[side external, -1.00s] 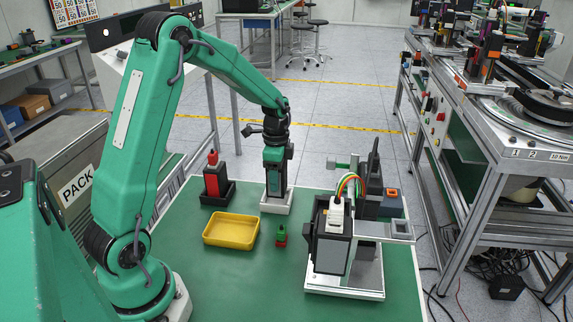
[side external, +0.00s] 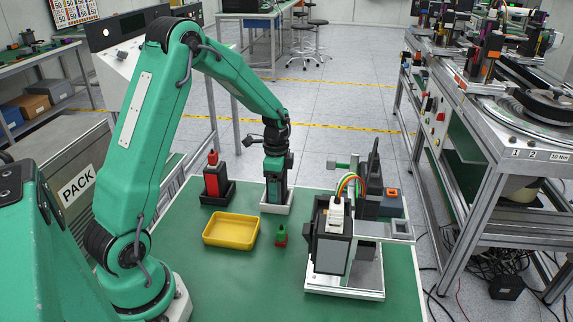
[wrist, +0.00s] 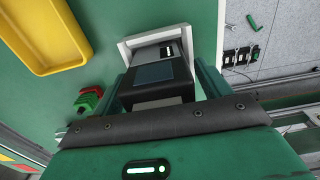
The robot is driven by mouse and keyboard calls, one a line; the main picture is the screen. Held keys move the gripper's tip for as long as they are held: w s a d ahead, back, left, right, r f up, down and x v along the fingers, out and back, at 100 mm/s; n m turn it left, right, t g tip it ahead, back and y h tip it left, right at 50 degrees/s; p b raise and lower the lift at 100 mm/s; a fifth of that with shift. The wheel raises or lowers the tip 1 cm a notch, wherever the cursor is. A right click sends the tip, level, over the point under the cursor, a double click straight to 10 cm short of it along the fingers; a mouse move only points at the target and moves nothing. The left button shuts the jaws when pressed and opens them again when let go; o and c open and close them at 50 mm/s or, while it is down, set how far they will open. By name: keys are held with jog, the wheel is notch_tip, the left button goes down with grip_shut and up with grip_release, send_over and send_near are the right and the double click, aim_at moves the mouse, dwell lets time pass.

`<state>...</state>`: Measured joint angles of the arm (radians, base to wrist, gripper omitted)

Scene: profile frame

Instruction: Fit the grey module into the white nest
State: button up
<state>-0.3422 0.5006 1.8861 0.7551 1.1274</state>
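The grey module (wrist: 155,52) stands upright with its lower end within the rim of the white nest (wrist: 157,35), as far as the views show. In the side view the nest (side external: 277,209) sits at the table's back edge, and the module is mostly hidden behind my fingers. My gripper (side external: 275,190) is low over the nest, pointing down. In the wrist view its two green fingers (wrist: 160,82) flank the module's left and right sides. Whether they touch or stand slightly apart cannot be told. How deep the module sits is hidden.
A yellow tray (side external: 231,230) lies in front-left of the nest. A red part in a black holder (side external: 214,185) stands left. A small green-and-red piece (side external: 281,237) stands in front. A fixture with a grey box and cables (side external: 333,245) fills the right. The table's front middle is clear.

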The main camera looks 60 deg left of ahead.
notch_tip(320, 180, up, 12)
jog(key=shift+r, duration=0.1)
dwell(0.8)
jog(key=shift+r, duration=0.1)
dwell(0.4)
jog(key=shift+s+d+r, duration=0.25)
jog(key=shift+d+r, duration=0.15)
jog(key=shift+d, duration=0.05)
jog(key=s+d+r+n+t, duration=0.2)
jog(key=s+d+r+n, duration=0.1)
jog(key=s+d, duration=0.4)
jog(key=s+d+r+n+t, duration=0.3)
jog(key=s+d+n, duration=0.3)
jog(key=s, duration=0.5)
jog(key=shift+s+d+r+t, duration=0.3)
jog(key=shift+s+d+r, duration=0.1)
jog(key=shift+d+r, duration=0.15)
